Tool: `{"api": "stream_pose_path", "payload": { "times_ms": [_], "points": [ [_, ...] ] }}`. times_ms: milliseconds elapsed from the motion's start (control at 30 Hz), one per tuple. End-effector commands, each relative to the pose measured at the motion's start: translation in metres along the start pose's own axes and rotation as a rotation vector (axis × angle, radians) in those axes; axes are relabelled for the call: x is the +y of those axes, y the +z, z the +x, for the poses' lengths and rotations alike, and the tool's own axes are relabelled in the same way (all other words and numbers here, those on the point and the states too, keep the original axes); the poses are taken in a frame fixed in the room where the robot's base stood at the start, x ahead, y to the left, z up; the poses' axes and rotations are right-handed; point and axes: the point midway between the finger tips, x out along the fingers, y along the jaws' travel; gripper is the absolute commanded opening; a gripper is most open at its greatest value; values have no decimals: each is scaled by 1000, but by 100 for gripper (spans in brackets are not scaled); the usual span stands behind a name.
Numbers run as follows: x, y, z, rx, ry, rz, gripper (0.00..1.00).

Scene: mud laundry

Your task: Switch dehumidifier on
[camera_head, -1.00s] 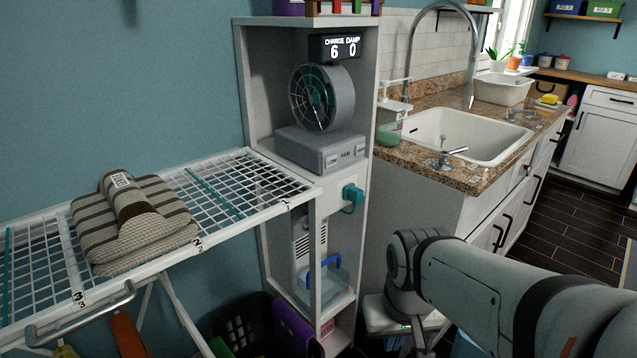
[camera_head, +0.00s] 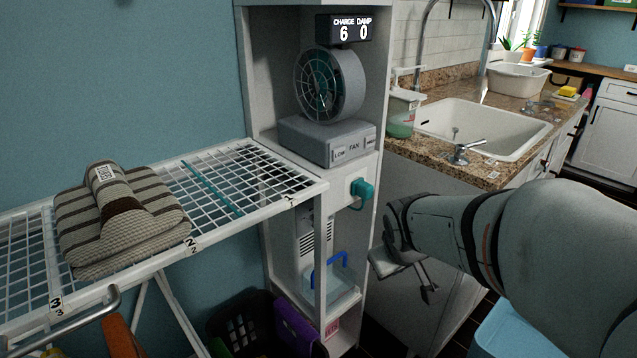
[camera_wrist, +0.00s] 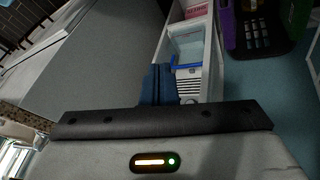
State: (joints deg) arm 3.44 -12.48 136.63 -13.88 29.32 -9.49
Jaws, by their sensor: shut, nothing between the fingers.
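The dehumidifier (camera_head: 307,238) is a white unit with vent slots, in the lower bay of the tall cabinet. A clear tank (camera_head: 342,283) with a blue handle sits at its front; a cabinet post hides part of the unit. In the wrist view the dehumidifier (camera_wrist: 189,73) shows just beyond my fingertips, partly covered by them. No lit indicator can be made out on it. My gripper (camera_head: 429,293) is shut and empty, in front of and to the right of the cabinet, apart from it. Its dark blue fingers (camera_wrist: 160,82) are together in the wrist view.
A teal plug-like part (camera_head: 362,189) sticks out of the cabinet front above the bay. A fan (camera_head: 330,85) and display (camera_head: 344,29) are higher up. A drying rack (camera_head: 250,200) with a folded towel (camera_head: 120,220) juts in at left. The sink counter (camera_head: 480,170) is at right.

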Motion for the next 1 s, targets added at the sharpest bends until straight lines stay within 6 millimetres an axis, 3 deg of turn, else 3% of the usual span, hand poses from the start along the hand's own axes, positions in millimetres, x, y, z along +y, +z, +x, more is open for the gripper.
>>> {"api": "stream_pose_path", "payload": {
  "times_ms": [33,200,300,400,533,700,1000],
  "points": [
    [18,-20,33,69,51,-91,0],
    [65,-99,98,342,209,-457,0],
    [80,-136,133,502,290,-674,0],
    [83,-162,166,670,348,-896,0],
    [75,-177,203,884,397,-1134,0],
    [61,-173,230,1105,429,-1320,0],
    [54,-167,236,1226,444,-1397,0]
  ]
}}
